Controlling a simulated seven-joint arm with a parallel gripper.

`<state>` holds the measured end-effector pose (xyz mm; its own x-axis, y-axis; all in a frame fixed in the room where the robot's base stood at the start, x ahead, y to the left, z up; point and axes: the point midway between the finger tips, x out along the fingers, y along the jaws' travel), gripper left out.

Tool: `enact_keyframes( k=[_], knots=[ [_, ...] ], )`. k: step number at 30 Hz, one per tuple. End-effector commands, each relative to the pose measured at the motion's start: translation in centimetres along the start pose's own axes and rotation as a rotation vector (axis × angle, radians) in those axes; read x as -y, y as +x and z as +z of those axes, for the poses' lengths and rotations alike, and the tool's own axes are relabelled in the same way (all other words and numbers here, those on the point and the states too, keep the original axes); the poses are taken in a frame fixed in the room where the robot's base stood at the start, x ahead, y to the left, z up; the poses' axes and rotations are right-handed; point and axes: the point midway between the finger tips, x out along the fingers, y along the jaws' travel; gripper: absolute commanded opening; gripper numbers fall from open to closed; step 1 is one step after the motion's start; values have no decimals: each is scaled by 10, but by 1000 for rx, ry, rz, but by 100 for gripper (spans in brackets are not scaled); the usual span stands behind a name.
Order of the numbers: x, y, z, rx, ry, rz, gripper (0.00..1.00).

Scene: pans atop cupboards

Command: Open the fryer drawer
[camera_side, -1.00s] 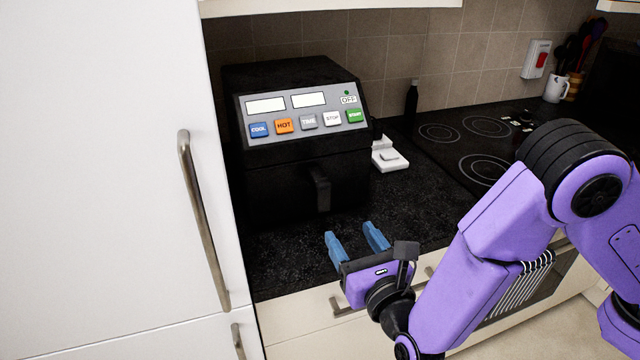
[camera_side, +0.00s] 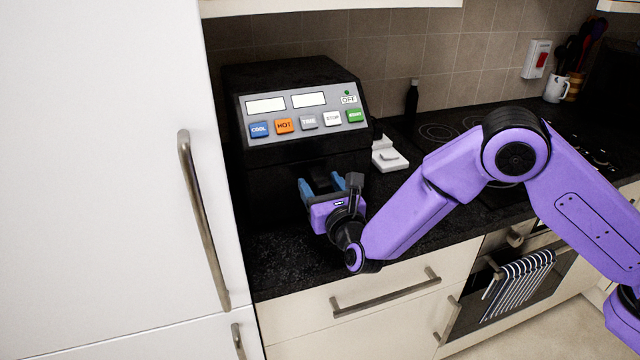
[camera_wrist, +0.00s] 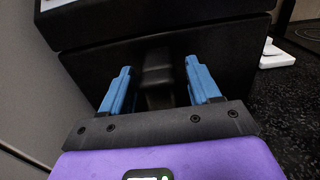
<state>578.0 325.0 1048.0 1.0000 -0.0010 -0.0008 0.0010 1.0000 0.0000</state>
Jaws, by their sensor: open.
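The black air fryer (camera_side: 290,100) stands on the dark counter against the tiled wall. It has a grey control panel with coloured buttons. Its drawer (camera_wrist: 215,55) is closed, and a black handle (camera_wrist: 157,72) sticks out from the drawer front. My gripper (camera_side: 321,184) is open in front of the drawer. In the wrist view its blue fingers (camera_wrist: 160,82) stand on either side of the handle, with a gap on each side. In the side view my gripper hides much of the handle.
A tall white cupboard (camera_side: 105,180) with a long metal handle stands close on the left. A small white object (camera_side: 388,158) lies right of the fryer. A dark bottle (camera_side: 411,103) and the hob stand further right. Counter (camera_side: 290,265) in front is clear.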

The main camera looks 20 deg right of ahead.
Motion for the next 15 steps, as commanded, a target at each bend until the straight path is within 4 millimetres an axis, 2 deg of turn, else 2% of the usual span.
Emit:
enact_keyframes(
  k=[4, 12, 14, 15],
  knots=[
    [0, 8, 0, 1, -1, 0, 62],
    [0, 9, 0, 1, -1, 0, 62],
    [0, 9, 0, 1, -1, 0, 45],
    [0, 9, 0, 1, -1, 0, 32]
  ],
)
